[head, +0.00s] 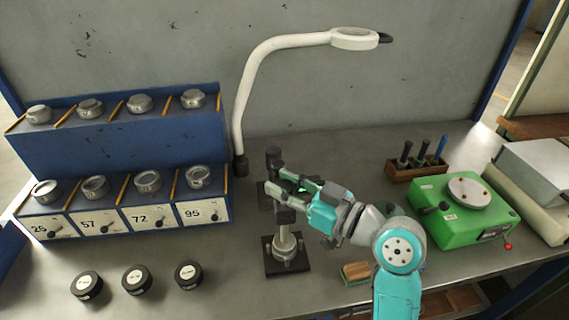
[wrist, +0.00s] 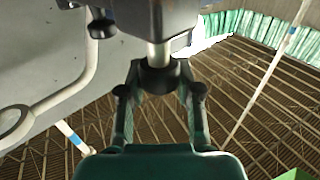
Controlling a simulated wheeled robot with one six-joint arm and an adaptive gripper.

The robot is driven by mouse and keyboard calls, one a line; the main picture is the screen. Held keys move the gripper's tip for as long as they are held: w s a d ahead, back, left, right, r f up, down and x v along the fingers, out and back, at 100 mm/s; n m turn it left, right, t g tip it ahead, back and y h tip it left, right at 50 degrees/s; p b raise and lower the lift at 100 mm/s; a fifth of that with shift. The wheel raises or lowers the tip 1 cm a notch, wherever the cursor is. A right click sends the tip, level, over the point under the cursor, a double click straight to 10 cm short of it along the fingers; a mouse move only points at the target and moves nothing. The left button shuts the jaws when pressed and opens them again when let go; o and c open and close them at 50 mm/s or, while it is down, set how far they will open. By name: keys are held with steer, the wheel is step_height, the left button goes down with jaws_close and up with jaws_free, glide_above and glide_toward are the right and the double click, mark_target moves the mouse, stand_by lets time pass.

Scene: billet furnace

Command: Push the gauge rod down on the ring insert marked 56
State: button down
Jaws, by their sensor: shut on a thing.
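A black gauge stand (head: 273,155) stands on a dark square base at the middle of the bench. A silver cylindrical part (head: 284,241) sits low on that base; I cannot read any mark on it. My gripper (head: 277,180) reaches in from the right at the stand's upper part. In the wrist view, my gripper (wrist: 160,88) is shut on the black end piece of the gauge rod (wrist: 159,53), whose bright shaft enters a dark block above. The ring insert marked 56 cannot be identified; no 56 is legible.
A blue two-step rack (head: 110,155) at left holds several metal inserts, with labels such as 57, 72 and 95. Three black rings (head: 137,279) lie in front. A white magnifier lamp (head: 245,85) arches behind. A green device (head: 463,220) and a wooden tool holder (head: 415,170) stand right.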

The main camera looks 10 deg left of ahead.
steer(key=shift+f, duration=0.8)
steer(key=c, duration=0.8)
jaws_free()
steer(key=shift+o, duration=0.2)
steer(key=shift+d, duration=0.1)
steer(key=v, duration=1.1)
steer(key=shift+s+d, duration=0.2)
steer(key=shift+d, duration=0.15)
